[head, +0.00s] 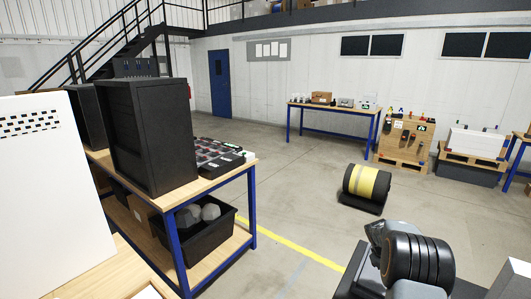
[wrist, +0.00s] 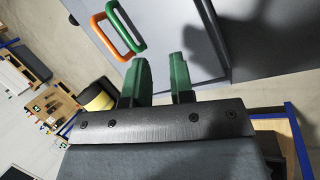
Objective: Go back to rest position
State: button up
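My gripper (wrist: 160,75) shows in the wrist view with two green fingers standing apart and nothing between them. It is open and empty. Beyond its fingertips is a grey panel (wrist: 185,25), with an orange handle-like loop (wrist: 113,36) and a green one (wrist: 126,28) to the upper left. In the head view, the dark rounded links of my arm (head: 425,260) are at the lower right; the gripper itself is not seen there.
A blue-legged bench (head: 225,187) holds a black rack cabinet (head: 150,135) at left, with a black bin (head: 205,228) below. A white panel (head: 50,210) stands nearer. A yellow-and-black roll (head: 366,184) lies on the floor. Open floor (head: 290,190) lies between.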

jog(key=s+a+r+m+t+y, duration=0.2)
jog(key=s+a+r, duration=0.7)
jog(key=s+a, duration=0.3)
jog(key=s+a+r+m+t+y, duration=0.2)
jog(key=s+a+r, duration=0.7)
jog(key=a, duration=0.7)
jog(key=s+m+y, duration=0.1)
jog(key=s, duration=0.2)
jog(key=shift+s+r+t, duration=0.2)
jog(key=shift+s+t, duration=0.1)
jog(key=shift+s, duration=0.1)
